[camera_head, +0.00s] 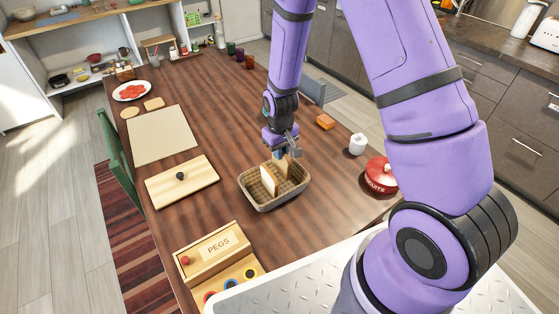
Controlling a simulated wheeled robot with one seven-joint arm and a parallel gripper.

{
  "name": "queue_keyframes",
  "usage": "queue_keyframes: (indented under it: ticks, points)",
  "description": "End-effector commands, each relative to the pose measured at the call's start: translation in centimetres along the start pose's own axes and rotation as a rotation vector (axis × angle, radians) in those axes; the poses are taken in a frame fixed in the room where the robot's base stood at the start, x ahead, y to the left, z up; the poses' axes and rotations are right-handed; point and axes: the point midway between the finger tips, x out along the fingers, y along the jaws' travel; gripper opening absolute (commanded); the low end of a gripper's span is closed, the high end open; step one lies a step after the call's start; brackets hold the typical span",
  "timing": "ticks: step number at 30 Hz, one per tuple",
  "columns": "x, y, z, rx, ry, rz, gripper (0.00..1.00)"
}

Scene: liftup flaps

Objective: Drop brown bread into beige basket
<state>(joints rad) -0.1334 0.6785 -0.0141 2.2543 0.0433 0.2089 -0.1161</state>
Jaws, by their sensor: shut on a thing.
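The beige basket (273,203) stands on the wooden table, below my gripper (284,153). My gripper points down and is shut on a brown bread slice (286,166), which stands upright at the basket's far side. The slice's lower part is within the basket's outline; whether it touches the bottom cannot be told. A paler bread slice (268,180) leans upright inside the basket, to the left of the held one. The fingertips are small and partly hidden by the wrist.
A white pot (357,144), a red biscuit tin (380,174) and an orange-brown block (325,121) are at right. The table's middle behind the basket is clear.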

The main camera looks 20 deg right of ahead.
Motion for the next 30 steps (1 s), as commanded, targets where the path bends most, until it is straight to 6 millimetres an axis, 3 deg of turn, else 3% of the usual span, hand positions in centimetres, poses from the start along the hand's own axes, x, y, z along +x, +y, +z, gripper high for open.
queue_keyframes:
  ticks: [11,30]
  points:
    - [3.9,0.0,0.0,0.000,-0.002,0.000,0.01]
    - [5.0,0.0,0.0,0.000,0.000,0.000,0.01]
